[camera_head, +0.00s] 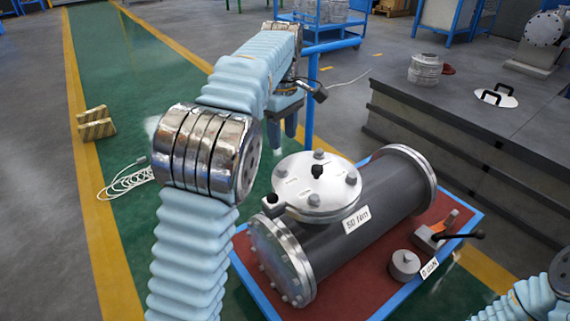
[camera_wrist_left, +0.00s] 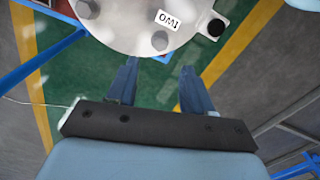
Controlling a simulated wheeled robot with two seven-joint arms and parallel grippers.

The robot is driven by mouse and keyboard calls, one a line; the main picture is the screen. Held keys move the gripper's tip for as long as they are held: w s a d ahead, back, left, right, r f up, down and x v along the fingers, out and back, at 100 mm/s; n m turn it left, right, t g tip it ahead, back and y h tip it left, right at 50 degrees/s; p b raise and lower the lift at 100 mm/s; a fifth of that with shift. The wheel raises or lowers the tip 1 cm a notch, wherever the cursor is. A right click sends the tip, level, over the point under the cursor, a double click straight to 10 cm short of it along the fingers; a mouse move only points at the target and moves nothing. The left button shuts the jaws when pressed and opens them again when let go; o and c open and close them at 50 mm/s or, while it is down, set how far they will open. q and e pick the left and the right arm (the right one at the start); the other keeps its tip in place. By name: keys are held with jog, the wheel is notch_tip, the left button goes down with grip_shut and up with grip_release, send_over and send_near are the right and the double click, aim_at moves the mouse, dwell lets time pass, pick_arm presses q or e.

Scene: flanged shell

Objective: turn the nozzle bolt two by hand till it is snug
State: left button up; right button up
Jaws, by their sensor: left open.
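The grey shell (camera_head: 375,215) lies on a red-topped stand, with a round silver nozzle flange (camera_head: 335,197) on top. Several grey bolts and a black central knob stand on the flange. In the left wrist view, a label reading TWO upside down (camera_wrist_left: 167,18) sits beside a grey bolt (camera_wrist_left: 160,41) near the flange rim; this appears to be the left bolt (camera_head: 282,171) in the head view. My left gripper (camera_head: 281,137) is open and empty behind the flange. Its fingers (camera_wrist_left: 157,72) point toward that bolt, apart from it. My right gripper is out of view.
A black-capped tab (camera_wrist_left: 216,27) juts from the flange rim. A red clamp-like tool with a black handle (camera_head: 430,237) and a grey cylinder (camera_head: 404,265) are on the stand's right part. A blue post (camera_head: 311,95) rises behind. A dark bench (camera_head: 470,115) stands right.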

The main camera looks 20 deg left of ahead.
aim_at(283, 168)
pick_arm(q)
notch_tip(283, 168, down, 9)
jog(key=shift+r+b, duration=0.1)
jog(key=shift+b, duration=0.55)
jog(key=shift+c, duration=0.5)
grip_shut()
